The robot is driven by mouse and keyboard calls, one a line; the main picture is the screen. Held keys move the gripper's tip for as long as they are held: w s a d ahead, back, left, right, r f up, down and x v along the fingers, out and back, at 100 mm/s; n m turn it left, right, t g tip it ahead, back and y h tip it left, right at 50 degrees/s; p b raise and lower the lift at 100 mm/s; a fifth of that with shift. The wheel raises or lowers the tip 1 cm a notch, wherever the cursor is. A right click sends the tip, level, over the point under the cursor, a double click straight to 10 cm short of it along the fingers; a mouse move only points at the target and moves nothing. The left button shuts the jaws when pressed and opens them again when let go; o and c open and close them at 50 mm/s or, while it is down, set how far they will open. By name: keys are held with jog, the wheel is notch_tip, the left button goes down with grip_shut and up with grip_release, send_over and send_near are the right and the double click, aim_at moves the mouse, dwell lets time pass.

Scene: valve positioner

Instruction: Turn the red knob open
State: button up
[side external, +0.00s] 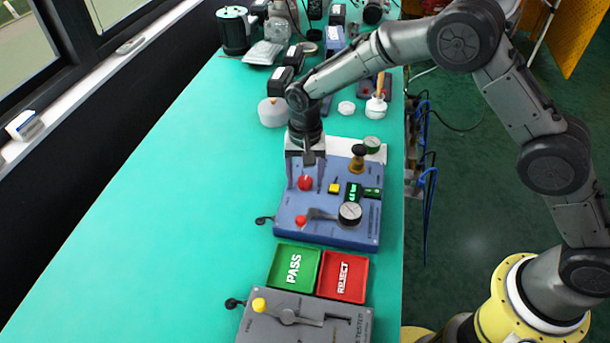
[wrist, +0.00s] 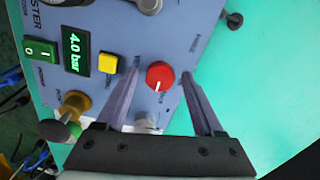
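The red knob (side external: 305,183) is a round cap with a white pointer line, on the upper left of a blue tester panel (side external: 328,236). It also shows in the wrist view (wrist: 160,75), where the white line runs toward my gripper's base. My gripper (side external: 306,184) points down over the panel with its fingers open, one on each side of the red knob. In the wrist view the fingertips (wrist: 162,74) flank the knob, with a gap visible on both sides. Whether the tips are level with the knob cannot be told.
A yellow button (wrist: 107,62), a display reading 4.0 bar (wrist: 75,50), a green switch (wrist: 40,51) and a brass knob (side external: 357,158) are nearby. Green PASS (side external: 277,269) and red REJECT (side external: 360,275) trays lie beyond.

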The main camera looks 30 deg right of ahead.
grip_shut()
jog(key=shift+n, duration=0.3)
jog(key=n, duration=1.3)
jog(key=shift+r+n, duration=0.1)
jog(key=shift+n, duration=2)
jog(key=shift+w, duration=0.1)
